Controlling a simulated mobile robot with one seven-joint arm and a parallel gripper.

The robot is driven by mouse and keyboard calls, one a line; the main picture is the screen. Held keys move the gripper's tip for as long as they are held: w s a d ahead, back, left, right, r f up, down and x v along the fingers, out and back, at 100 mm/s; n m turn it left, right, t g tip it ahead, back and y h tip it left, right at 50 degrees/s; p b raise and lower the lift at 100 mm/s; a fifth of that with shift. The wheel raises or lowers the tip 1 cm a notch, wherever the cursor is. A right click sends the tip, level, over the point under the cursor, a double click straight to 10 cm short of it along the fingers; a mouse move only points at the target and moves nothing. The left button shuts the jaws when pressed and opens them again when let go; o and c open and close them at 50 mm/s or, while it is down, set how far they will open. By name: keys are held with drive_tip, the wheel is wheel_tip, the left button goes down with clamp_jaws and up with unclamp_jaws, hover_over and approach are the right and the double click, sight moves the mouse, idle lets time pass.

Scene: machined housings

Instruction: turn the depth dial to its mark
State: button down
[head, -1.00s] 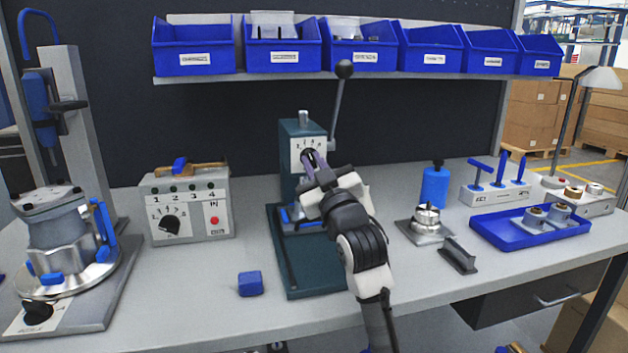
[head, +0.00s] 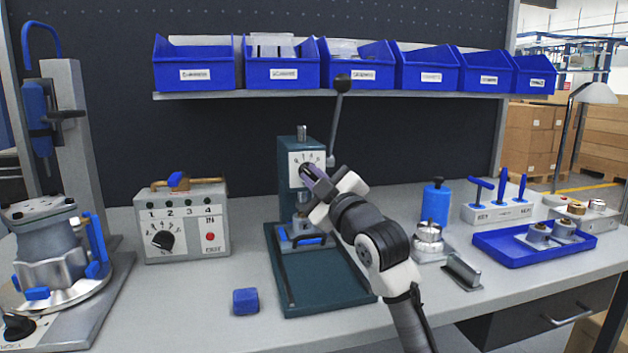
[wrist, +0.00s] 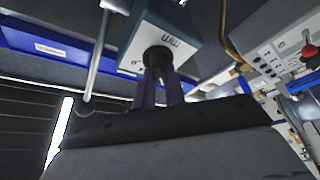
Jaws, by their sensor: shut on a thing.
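The depth dial is a dark knob on the white scale plate (head: 296,158) of the green press (head: 290,188). My gripper (head: 306,170) reaches the plate from the front right and is shut on the dial. In the wrist view my gripper's two purple fingers (wrist: 158,82) run up to the knob. The fingers hide part of the dial and scale, so I cannot read the pointer against the mark.
The press lever (head: 337,115) rises right of the head. A grey control box (head: 186,222) stands to the left, and a blue block (head: 246,301) lies in front. A metal fixture (head: 429,240) and a blue bottle (head: 435,203) stand to the right. Blue bins (head: 360,65) hang above.

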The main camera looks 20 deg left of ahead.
drive_tip(key=c, duration=1.5)
unclamp_jaws()
drive_tip(key=shift+o, duration=0.2)
drive_tip(key=b+v, duration=0.2)
drive_tip(key=v, duration=1.1)
drive_tip(key=shift+s+d, duration=0.25)
drive_tip(key=shift+d, duration=0.05)
drive_tip(key=shift+f, duration=0.1)
